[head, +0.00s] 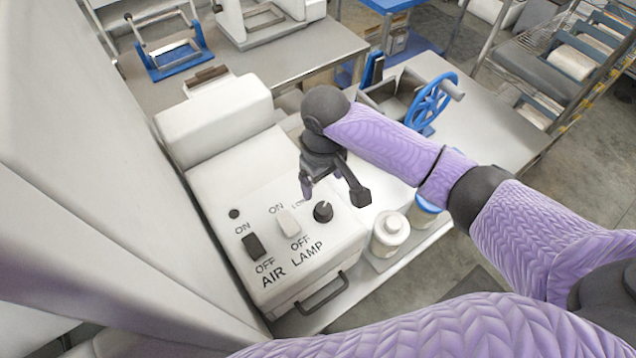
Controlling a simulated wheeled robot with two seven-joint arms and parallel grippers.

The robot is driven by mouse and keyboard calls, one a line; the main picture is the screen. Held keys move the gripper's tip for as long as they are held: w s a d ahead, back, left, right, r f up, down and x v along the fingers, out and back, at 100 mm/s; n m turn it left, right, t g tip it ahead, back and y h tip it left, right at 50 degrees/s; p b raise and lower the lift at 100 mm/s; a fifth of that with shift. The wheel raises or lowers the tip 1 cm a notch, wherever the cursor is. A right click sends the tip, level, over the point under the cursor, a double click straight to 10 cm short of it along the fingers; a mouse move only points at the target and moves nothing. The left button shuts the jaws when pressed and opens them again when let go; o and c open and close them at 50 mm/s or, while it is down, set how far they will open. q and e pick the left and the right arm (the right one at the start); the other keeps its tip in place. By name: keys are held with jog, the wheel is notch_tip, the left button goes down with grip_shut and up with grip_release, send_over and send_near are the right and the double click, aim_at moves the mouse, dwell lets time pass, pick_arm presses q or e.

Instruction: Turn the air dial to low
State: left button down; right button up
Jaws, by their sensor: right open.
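A white machine (302,262) has a front panel lettered AIR and LAMP. A round black dial (323,211) with a light pointer mark sits at the right of the panel. The lettering above it is mostly hidden by my gripper, and I cannot read its setting. My right gripper (334,194) hangs over the panel just beyond the dial, its dark fingers spread apart and nothing between them. It appears apart from the dial. My left gripper is out of view.
Left of the dial are a black rocker switch (254,247) and a white rocker switch (289,223). A white-lidded jar (390,232) stands close to the machine's right side. A blue handwheel (431,103) is beyond my right forearm. A dark handle (322,293) projects from the machine's front.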

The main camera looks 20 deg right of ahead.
aim_at(324, 208)
jog(key=f, duration=0.2)
jog(key=s+f, duration=0.1)
jog(key=f, duration=0.1)
jog(key=shift+s+f+b, duration=0.15)
jog(key=shift+b, duration=0.15)
jog(key=f, duration=0.3)
jog(key=f+b, duration=0.1)
jog(key=shift+w+f, duration=0.2)
jog(key=shift+w, duration=0.05)
jog(key=shift+s+f, duration=0.15)
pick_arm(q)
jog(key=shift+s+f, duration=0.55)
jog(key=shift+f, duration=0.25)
pick_arm(e)
grip_shut()
